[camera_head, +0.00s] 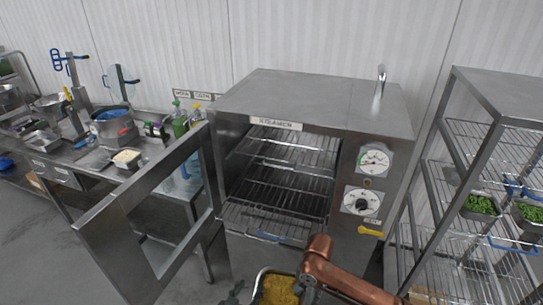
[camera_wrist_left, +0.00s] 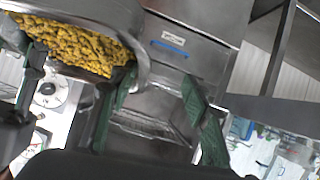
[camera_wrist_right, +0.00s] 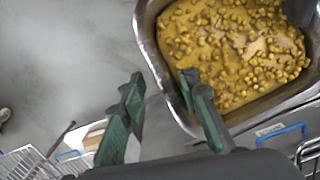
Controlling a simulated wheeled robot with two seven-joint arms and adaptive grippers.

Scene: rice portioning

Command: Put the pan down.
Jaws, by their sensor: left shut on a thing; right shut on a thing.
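A metal pan of yellow food shows at the bottom of the head view, its rim (camera_head: 262,274) cut by the frame edge. It also shows in the left wrist view (camera_wrist_left: 143,40) and the right wrist view (camera_wrist_right: 152,50). My left gripper (camera_head: 236,294) is at the pan's left side, shut on its rim; its green fingers (camera_wrist_left: 160,82) straddle the edge. My right gripper (camera_wrist_right: 162,88) is shut on the pan's rim at the other side; in the head view its copper-coloured arm hides it. The pan is held in front of the steamer (camera_head: 310,90), below its open chamber.
The steamer door (camera_head: 110,215) stands open to the left, with wire racks (camera_head: 275,222) inside. A wire shelf unit (camera_head: 480,125) with trays of greens (camera_head: 482,204) is on the right. A cluttered counter (camera_head: 90,160) is on the left. Grey floor (camera_head: 40,255) lies in front of it.

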